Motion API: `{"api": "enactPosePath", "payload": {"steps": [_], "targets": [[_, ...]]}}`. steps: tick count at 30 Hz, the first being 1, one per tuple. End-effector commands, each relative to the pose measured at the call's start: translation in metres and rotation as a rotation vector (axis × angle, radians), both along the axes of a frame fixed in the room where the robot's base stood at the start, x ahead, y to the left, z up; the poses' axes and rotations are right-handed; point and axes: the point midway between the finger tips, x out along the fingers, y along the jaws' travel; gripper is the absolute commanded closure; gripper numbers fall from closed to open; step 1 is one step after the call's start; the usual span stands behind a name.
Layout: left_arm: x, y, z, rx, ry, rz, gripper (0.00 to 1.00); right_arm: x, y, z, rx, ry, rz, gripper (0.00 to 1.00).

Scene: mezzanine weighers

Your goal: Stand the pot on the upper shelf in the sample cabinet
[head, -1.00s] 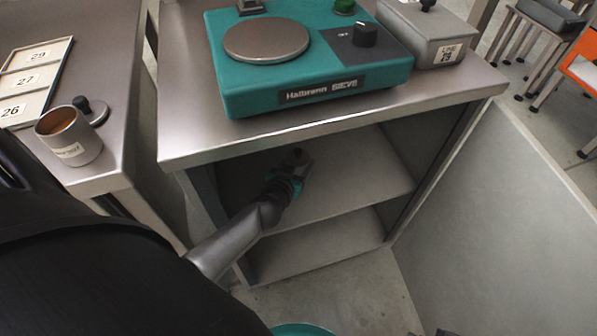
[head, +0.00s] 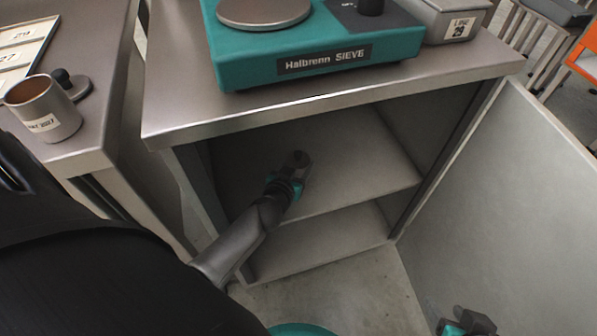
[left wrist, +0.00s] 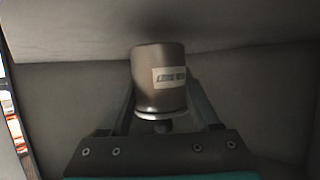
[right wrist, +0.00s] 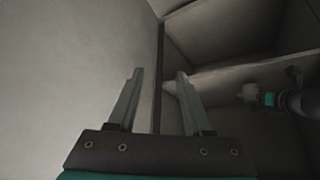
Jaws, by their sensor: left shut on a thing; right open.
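A grey lidded pot (left wrist: 158,80) with a pale label and a dark knob is between my left gripper's (left wrist: 160,118) fingers in the left wrist view, which shows it knob-down. In the head view my left gripper (head: 292,180) is shut on the pot (head: 303,163), inside the open sample cabinet (head: 192,190), over the upper shelf (head: 370,180). Contact between pot base and shelf is unclear. My right gripper (head: 467,324) is at the bottom right, open and empty; its spread fingers show in the right wrist view (right wrist: 155,90).
The open cabinet door (head: 500,200) stands at right. A teal scale (head: 300,50) and a grey box (head: 455,22) sit on the cabinet top. On the left bench stand an open labelled pot (head: 42,108) and a loose lid (head: 72,86). The upper shelf's right part is bare.

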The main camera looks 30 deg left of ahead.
Motion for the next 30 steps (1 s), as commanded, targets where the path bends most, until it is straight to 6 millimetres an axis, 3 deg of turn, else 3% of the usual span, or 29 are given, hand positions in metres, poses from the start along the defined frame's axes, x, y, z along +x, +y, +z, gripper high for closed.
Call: {"api": "enactPosePath", "payload": {"steps": [12, 30], "targets": [[0.001, 0.000, -0.015, 0.000, -0.004, -0.001, 1.00, 0.022, 0.032, -0.002, 0.111, -0.229, 0.039, 0.50], [0.001, 0.000, -0.020, 0.000, -0.004, -0.001, 1.00, 0.026, 0.041, 0.001, 0.147, -0.298, 0.046, 0.50]]}}
